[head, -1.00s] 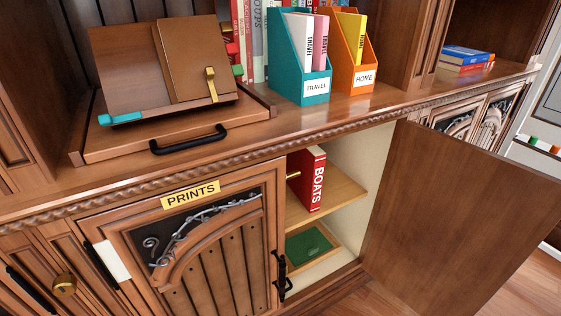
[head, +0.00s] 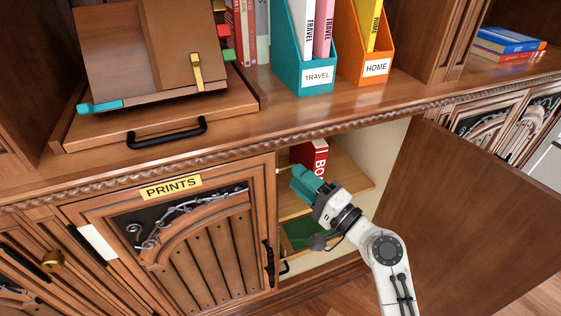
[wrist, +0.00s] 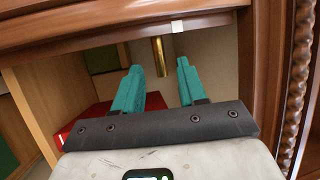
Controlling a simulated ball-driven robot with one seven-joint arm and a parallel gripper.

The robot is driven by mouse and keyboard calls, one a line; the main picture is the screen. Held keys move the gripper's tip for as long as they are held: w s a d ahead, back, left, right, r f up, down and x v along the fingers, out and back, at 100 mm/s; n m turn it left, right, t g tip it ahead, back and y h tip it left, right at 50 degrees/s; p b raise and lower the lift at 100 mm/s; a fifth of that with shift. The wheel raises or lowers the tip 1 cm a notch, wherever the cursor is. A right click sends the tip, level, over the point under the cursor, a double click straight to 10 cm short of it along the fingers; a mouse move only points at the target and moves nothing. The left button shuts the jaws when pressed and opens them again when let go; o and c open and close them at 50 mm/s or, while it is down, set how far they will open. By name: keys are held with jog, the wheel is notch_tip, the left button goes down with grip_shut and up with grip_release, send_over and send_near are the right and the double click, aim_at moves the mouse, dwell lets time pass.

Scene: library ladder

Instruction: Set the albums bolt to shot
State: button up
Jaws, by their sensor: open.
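A brass rod (wrist: 160,58), which looks like the bolt, shows inside the open cabinet in the wrist view. It sticks out from the dark wooden frame, between my two fingers in the picture, apart from them. No albums label is legible. My gripper (head: 305,183) is at the cabinet opening in the head view, with teal fingers open and nothing between them. In the wrist view my gripper (wrist: 158,88) points inward.
The cabinet door (head: 465,215) at right is wide open. The PRINTS door (head: 185,235) is closed at left. The counter (head: 240,125) overhangs above. A green item (head: 297,233) lies below.

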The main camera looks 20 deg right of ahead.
jog(key=x, duration=0.6)
jog(key=shift+w+a, duration=0.2)
jog(key=shift+w, duration=0.15)
jog(key=shift+r, duration=0.1)
jog(key=shift+c, duration=0.3)
grip_shut()
